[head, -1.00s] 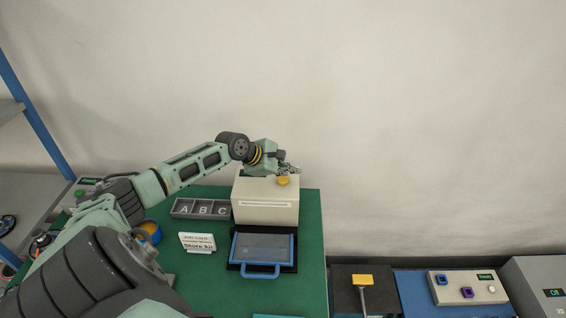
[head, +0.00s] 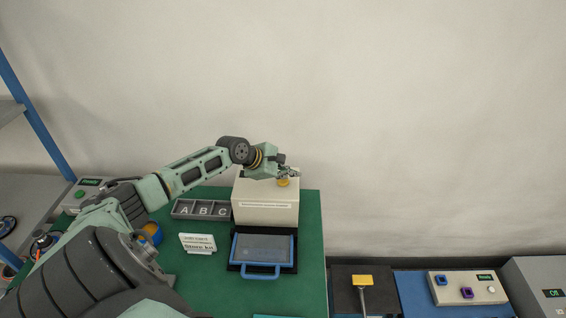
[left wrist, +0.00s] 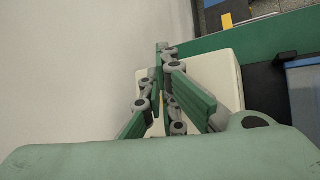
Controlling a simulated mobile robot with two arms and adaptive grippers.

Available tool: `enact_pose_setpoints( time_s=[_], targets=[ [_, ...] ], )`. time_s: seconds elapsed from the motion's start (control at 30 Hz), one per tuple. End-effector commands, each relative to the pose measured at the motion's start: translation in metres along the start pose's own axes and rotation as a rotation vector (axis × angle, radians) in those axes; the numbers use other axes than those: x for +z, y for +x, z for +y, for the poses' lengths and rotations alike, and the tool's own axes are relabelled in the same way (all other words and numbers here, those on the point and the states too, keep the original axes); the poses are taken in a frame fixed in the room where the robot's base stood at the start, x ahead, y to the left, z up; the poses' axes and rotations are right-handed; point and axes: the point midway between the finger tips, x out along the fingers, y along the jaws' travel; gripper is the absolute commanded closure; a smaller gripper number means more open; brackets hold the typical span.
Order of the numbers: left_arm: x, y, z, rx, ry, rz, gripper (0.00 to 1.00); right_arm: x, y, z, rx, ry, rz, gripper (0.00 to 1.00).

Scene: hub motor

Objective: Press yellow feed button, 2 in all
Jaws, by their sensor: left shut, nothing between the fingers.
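The yellow feed button (head: 283,183) sits on top of the beige box (head: 265,207) at the back of the green table. My left gripper (head: 293,172) is shut and empty, pointing right, directly at the button's top in the head view. Whether it touches the button or is just above it I cannot tell. In the left wrist view the shut fingers (left wrist: 163,47) lie over the beige box (left wrist: 222,82), and the button is mostly hidden behind them. My right gripper is not in view.
A grey tray marked A B C (head: 200,209) stands left of the box. A white sign (head: 198,243) and a blue-handled tray (head: 262,250) are in front. A control panel (head: 467,288) with blue and purple buttons stands at the right. A wall rises behind the table.

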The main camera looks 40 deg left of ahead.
Motion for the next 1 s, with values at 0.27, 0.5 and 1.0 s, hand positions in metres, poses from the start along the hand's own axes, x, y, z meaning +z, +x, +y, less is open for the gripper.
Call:
enact_pose_setpoints(
  time_s=[0.27, 0.5, 1.0],
  targets=[
    [-0.0004, 0.0006, -0.0004, 0.000, 0.000, 0.000, 1.00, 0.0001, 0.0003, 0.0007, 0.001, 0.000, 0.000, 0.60],
    [-0.0019, 0.0027, -0.0019, 0.000, 0.000, 0.000, 1.00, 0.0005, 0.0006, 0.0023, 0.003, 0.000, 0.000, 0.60],
    [-0.0052, 0.0069, -0.0054, -0.001, 0.000, 0.001, 1.00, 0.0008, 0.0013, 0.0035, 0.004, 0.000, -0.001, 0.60]
  ],
)
